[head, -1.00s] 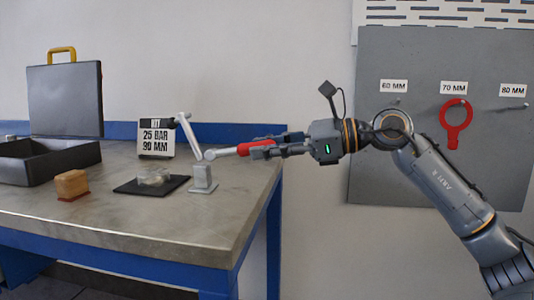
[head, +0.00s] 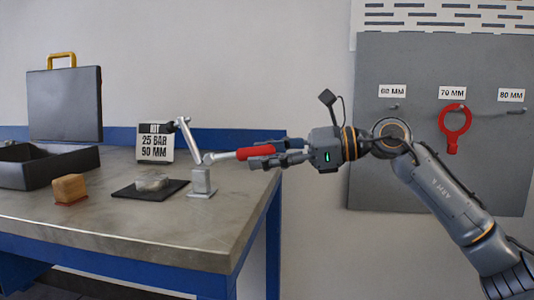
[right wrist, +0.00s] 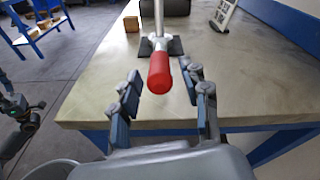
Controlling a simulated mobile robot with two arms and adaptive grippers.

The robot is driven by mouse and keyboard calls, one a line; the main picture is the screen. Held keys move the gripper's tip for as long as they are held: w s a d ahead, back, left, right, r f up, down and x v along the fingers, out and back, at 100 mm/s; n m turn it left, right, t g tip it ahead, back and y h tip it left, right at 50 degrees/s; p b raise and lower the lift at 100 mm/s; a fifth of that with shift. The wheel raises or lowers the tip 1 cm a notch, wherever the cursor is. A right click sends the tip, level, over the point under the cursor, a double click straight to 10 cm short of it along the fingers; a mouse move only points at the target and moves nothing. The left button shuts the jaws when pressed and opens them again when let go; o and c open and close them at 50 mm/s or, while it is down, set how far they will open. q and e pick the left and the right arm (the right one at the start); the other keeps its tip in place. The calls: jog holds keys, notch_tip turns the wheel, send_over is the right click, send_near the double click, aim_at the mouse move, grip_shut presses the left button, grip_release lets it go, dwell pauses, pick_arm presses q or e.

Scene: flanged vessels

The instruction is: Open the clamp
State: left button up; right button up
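The clamp (head: 201,183) stands on a grey block near the right end of the workbench. Its light metal arm (head: 188,137) leans up to the left, and its lever with a red handle (head: 255,153) points right, nearly level. My right gripper (head: 262,156) is at the handle's outer end. In the right wrist view the red handle (right wrist: 160,74) lies between the spread fingers of this gripper (right wrist: 161,82), with a gap on each side. My left gripper is outside the head view; dark arm parts at the left edge of the right wrist view may belong to it.
On the bench are a dark mat (head: 178,187) with a clear object, a sign (head: 155,143), a tan block (head: 69,188), an open black tray (head: 75,163) and a grey case (head: 64,105). A grey board (head: 400,190) with a red ring tool (head: 453,130) hangs at right.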

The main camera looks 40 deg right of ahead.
jog(key=shift+s+d+r, duration=0.1)
jog(key=shift+s+r, duration=0.05)
jog(key=v, duration=1.1)
jog(key=shift+s+d, duration=0.2)
jog(key=shift+s, duration=0.1)
dwell(0.6)
